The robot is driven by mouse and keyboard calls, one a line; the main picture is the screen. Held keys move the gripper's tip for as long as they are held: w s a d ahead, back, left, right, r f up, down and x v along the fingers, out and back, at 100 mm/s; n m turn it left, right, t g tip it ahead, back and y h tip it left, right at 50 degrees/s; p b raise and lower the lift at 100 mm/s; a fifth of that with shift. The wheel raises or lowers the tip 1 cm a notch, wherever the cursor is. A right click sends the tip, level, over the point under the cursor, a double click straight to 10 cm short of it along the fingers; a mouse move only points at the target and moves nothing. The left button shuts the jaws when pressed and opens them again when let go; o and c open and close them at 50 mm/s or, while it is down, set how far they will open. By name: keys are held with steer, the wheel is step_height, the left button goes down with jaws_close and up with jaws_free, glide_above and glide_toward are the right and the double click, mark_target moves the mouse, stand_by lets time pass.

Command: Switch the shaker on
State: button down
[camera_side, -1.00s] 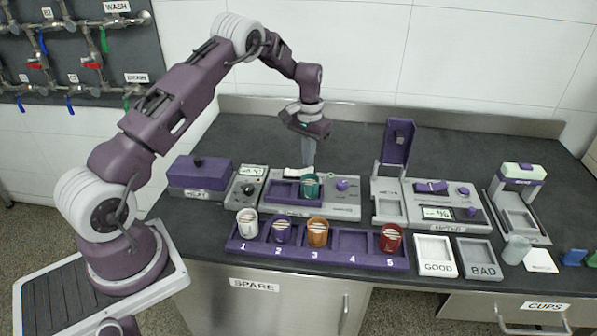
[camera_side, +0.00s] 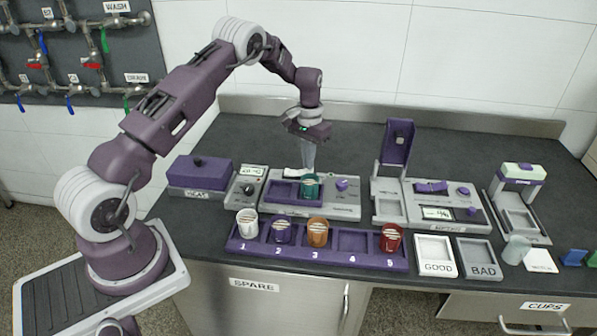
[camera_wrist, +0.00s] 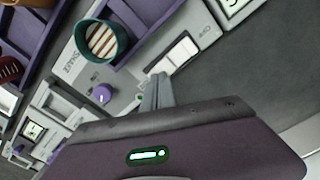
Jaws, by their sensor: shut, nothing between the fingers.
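The shaker (camera_side: 328,210) is a light grey box with a purple tray on top and a purple knob (camera_side: 341,184). A green cup (camera_side: 309,187) with a striped top stands in the tray. A white rocker switch (camera_wrist: 178,54) is on the shaker's rear side; it also shows in the side view (camera_side: 293,172). I cannot tell which way it is tipped. My gripper (camera_wrist: 155,77) is shut and empty, pointing down behind the shaker. Its fingertips are close to one end of the switch; I cannot tell whether they touch. The gripper also shows in the side view (camera_side: 308,168).
A numbered purple rack (camera_side: 262,249) with several cups stands in front. A purple-lidded box (camera_side: 199,172) and a small display unit (camera_side: 244,190) are at left. Another device (camera_side: 446,208) is at right. The counter behind is clear.

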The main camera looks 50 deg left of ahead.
steer(key=shift+f, duration=0.9)
stand_by(0.3)
steer(key=shift+r, duration=3.5)
steer(key=s+d+r+t, duration=0.1)
steer(key=s+d+r, duration=0.3)
steer(key=r, duration=0.3)
steer(key=s+d+r+m+t, duration=0.1)
steer(key=s+d+r, duration=0.3)
steer(key=r, duration=0.4)
steer(key=s+d+r+t, duration=0.1)
steer(key=s+d+r, duration=0.4)
steer(key=r, duration=0.2)
steer(key=s+d+m+t, duration=0.1)
steer(key=s+d, duration=0.2)
steer(key=s, duration=0.8)
steer(key=s+d+m+t, duration=0.1)
steer(key=s+d, duration=0.2)
steer(key=s, duration=0.8)
steer(key=shift+d+t, duration=0.3)
steer(key=shift+d, duration=0.1)
